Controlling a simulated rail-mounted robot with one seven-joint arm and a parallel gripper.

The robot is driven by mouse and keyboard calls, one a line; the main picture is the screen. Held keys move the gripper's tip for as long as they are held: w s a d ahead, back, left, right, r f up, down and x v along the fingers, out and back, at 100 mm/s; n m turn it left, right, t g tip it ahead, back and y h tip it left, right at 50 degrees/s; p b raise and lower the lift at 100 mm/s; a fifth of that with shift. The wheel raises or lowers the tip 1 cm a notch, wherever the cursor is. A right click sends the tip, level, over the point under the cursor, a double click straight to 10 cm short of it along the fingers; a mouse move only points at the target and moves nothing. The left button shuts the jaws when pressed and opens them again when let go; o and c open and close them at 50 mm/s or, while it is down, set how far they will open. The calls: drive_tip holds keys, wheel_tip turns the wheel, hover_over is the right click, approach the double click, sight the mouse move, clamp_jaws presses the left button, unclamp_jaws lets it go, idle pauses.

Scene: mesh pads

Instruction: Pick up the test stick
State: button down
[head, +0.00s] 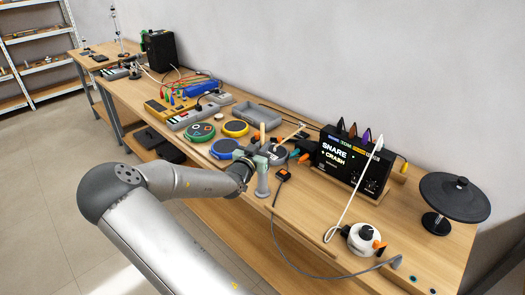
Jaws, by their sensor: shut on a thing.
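My gripper (259,160) is shut at the front edge of the bench, over the row of round pads. It is shut on an upright stick (263,132), which I take to be the test stick. Its tan wooden end rises above the jaws. A pale grey-green cylinder (262,184) shows directly below the jaws and looks like the stick's lower part. The jaws hide the middle, and I cannot tell whether its lower end touches anything.
A grey tray (257,116) lies behind. A black drum module (345,160), white knob unit (362,239) and black cymbal pad (454,196) stand right. A cable loops over the front edge.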

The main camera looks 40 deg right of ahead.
wheel_tip(320, 180, up, 18)
drive_tip(key=shift+f+b, duration=0.1)
drive_tip(key=shift+b, duration=0.25)
wheel_tip(320, 180, up, 14)
drive_tip(key=p, duration=1)
